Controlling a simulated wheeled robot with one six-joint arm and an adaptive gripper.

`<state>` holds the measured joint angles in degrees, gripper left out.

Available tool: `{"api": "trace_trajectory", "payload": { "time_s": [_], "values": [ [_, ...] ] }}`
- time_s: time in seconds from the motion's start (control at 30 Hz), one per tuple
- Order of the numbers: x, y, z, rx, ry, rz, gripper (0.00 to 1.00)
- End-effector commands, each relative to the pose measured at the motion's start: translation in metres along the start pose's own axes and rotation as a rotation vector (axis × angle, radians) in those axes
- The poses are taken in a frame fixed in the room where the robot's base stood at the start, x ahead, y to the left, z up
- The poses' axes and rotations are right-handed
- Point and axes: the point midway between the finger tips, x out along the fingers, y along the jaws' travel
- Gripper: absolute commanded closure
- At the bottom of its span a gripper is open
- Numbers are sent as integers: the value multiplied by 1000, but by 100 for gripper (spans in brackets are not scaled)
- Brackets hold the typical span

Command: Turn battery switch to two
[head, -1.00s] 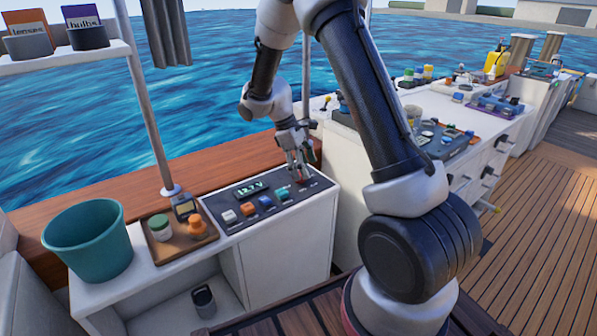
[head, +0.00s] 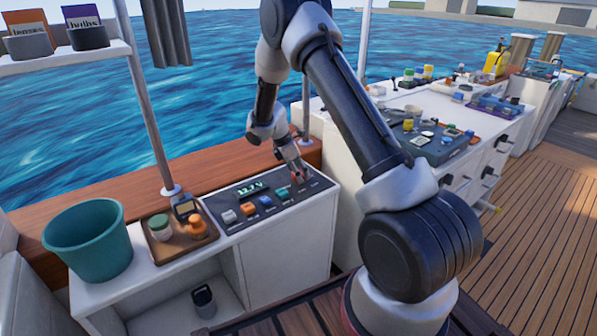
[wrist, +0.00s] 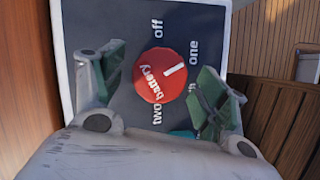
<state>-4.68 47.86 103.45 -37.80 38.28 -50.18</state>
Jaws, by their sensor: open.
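The battery switch is a round red knob (wrist: 161,80) on a dark panel (wrist: 140,105), seen in the wrist view. Its white mark points right and slightly up, toward the "one" label (wrist: 193,52). The "off" label (wrist: 158,28) is above the knob. The "two" label (wrist: 157,116) is below it, and another label at lower right is partly hidden by a finger. My gripper (wrist: 163,62) is open, its green-padded fingers on either side of the knob with gaps showing. In the head view my gripper (head: 299,174) is at the panel's right end, largely covering the knob.
The panel also carries a lit display (head: 250,190) reading 12.7 V and a row of coloured switches (head: 248,208). To the left are a tray (head: 183,245) with small items and a teal bucket (head: 88,240). A post (head: 150,110) rises behind the tray.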

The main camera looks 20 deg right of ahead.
Motion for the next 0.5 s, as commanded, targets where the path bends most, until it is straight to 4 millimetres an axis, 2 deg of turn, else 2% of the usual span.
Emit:
{"api": "trace_trajectory", "payload": {
  "time_s": [0.27,0.37,0.5],
  "values": [
    [3,0,0,1,1,0,27],
    [3,0,0,1,1,0,41],
    [3,0,0,1,1,0,67]
  ]
}}
